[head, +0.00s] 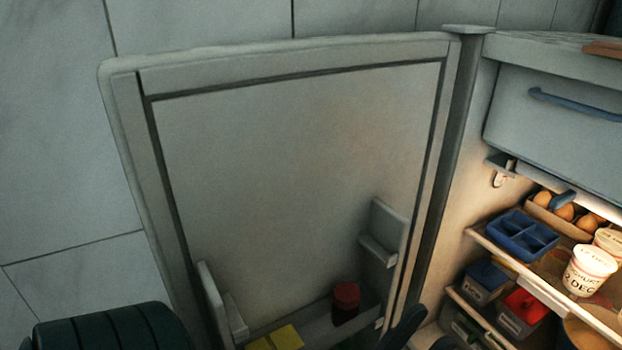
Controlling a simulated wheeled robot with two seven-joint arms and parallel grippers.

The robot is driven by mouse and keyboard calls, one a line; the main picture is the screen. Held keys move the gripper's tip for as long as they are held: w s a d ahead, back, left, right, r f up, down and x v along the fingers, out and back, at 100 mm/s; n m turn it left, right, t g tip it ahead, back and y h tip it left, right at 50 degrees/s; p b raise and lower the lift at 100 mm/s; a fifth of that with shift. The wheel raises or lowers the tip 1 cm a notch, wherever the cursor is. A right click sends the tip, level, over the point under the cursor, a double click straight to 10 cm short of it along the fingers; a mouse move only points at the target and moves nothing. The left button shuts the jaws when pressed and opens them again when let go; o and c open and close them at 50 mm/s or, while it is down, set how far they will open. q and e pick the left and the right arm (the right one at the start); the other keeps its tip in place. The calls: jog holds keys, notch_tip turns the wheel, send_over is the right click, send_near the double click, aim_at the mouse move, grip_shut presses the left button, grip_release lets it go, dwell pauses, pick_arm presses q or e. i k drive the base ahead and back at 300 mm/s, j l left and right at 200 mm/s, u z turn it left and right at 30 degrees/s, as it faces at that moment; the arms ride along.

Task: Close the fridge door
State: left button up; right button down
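The fridge door (300,180) stands wide open, swung out to the left of the fridge body, with its inner face towards me. Its hinge side is at the right, beside the fridge wall, and its free edge (125,130) is at the left. Two dark fingertips, which I take for my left gripper (425,339), show at the bottom edge, in front of the hinge side of the door. They look apart with nothing between them. The rest of this gripper is cut off. My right gripper is not in view.
Door shelves hold a red-lidded jar (346,302) and a yellow item (274,339). Inside the lit fridge are a blue tray (525,235), eggs (563,211), a white cup (590,268) and a red-topped container (524,308). A drawer with a blue handle (572,104) is above. Tiled wall stands behind the door.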

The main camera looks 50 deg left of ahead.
aim_at(263, 178)
jog(key=k, duration=0.6)
jog(key=u, duration=2.45)
jog(key=k, duration=1.05)
